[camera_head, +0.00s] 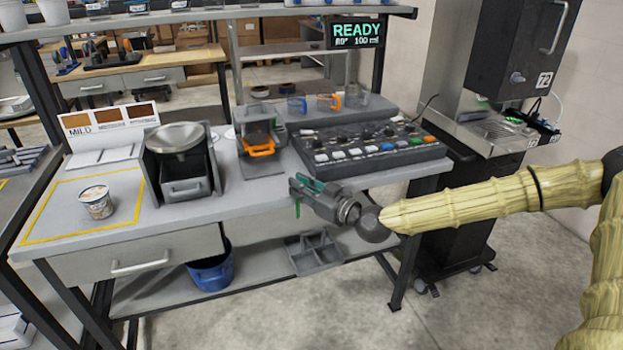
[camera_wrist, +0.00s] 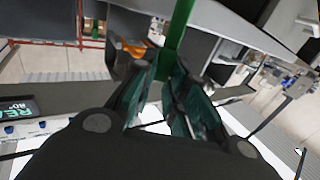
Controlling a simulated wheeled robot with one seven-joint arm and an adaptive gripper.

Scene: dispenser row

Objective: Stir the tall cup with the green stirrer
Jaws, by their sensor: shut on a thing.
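My gripper (camera_head: 298,186) is in front of the bench's front edge, near the button panel. It is shut on the green stirrer (camera_wrist: 180,32), which shows between the fingertips in the wrist view. In the head view a short length of the stirrer (camera_head: 297,209) hangs below the fingers. A white and brown cup (camera_head: 96,203) stands upright inside the yellow outline at the bench's left, well left of my gripper. I cannot tell for sure that it is the tall cup. Its inside is hard to make out.
A grey machine with a round pan (camera_head: 176,139) stands between the cup and my gripper. A dispenser with an orange-handled part (camera_head: 258,147) and a button panel (camera_head: 366,143) are behind. Small handled cups (camera_head: 329,102) stand farther back. A READY display (camera_head: 357,32) hangs above.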

